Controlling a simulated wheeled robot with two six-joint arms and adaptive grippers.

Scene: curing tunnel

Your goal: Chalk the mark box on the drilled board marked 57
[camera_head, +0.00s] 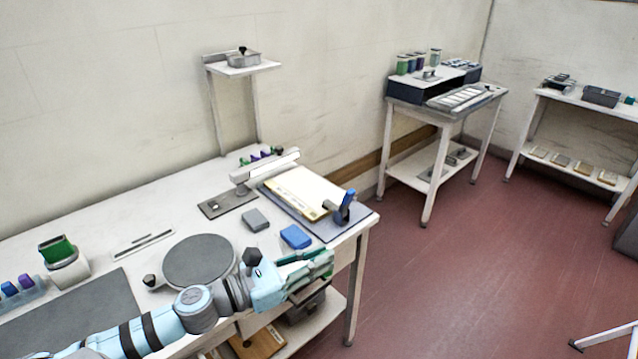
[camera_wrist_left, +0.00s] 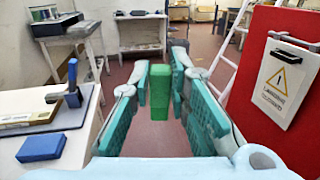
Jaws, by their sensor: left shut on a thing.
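My left gripper (camera_head: 318,264) is past the front edge of the white workbench, to the right of the round grey plate. In the left wrist view its teal fingers (camera_wrist_left: 178,100) are shut on a green stick (camera_wrist_left: 184,80), which stands upright between the fingertips. The pale board (camera_head: 300,188) lies on a dark mat (camera_head: 328,229) at the bench's right end, beside a blue-handled clamp (camera_head: 344,208). The gripper is apart from the board. The board's number and mark box are too small to read. My right gripper is out of view.
A blue block (camera_head: 295,237) and a grey block (camera_head: 256,220) lie between gripper and board. A white bar (camera_head: 268,167) stands behind the board, near several small coloured pieces. A round grey plate (camera_head: 199,261) lies left. A red panel (camera_wrist_left: 285,70) stands right in the wrist view.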

